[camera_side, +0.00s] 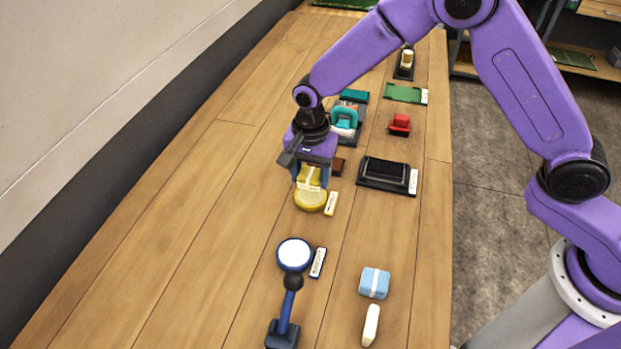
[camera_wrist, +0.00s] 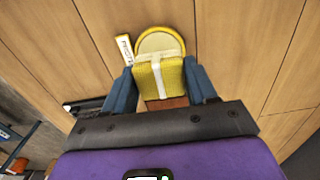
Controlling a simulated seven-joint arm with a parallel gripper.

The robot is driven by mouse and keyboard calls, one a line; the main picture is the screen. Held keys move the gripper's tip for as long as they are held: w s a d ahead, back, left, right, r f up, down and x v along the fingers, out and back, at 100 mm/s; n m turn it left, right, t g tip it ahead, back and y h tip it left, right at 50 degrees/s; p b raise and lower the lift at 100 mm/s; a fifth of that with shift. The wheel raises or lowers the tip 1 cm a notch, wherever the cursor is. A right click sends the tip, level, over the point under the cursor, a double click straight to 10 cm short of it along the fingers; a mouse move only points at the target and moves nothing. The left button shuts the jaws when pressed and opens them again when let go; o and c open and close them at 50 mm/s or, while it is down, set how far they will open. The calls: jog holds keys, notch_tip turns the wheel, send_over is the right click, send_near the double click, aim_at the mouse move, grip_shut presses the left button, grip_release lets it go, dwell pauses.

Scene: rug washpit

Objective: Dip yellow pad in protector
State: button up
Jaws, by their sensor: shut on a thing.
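A yellow pad (camera_side: 308,181) with a white band is held between the blue fingers of my gripper (camera_side: 310,172), which is shut on it. In the wrist view the pad (camera_wrist: 172,76) sits between both fingertips (camera_wrist: 160,82). A round yellow dish (camera_side: 311,203) with a pale inside is right at the pad. In the wrist view the dish (camera_wrist: 160,34) shows beyond the pad, which covers its near part. Whether the pad touches the dish's contents I cannot tell. A small label (camera_side: 331,204) lies beside the dish; its writing is too small to read surely.
A blue-handled round holder with a white face (camera_side: 294,254) lies in front, near a blue block (camera_side: 374,283) and a cream piece (camera_side: 371,325). A black tray (camera_side: 389,174), a red item (camera_side: 400,124) and a teal item (camera_side: 345,118) stand behind. The left bench is clear.

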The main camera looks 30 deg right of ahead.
aim_at(311, 173)
jog(key=shift+r, duration=1.75)
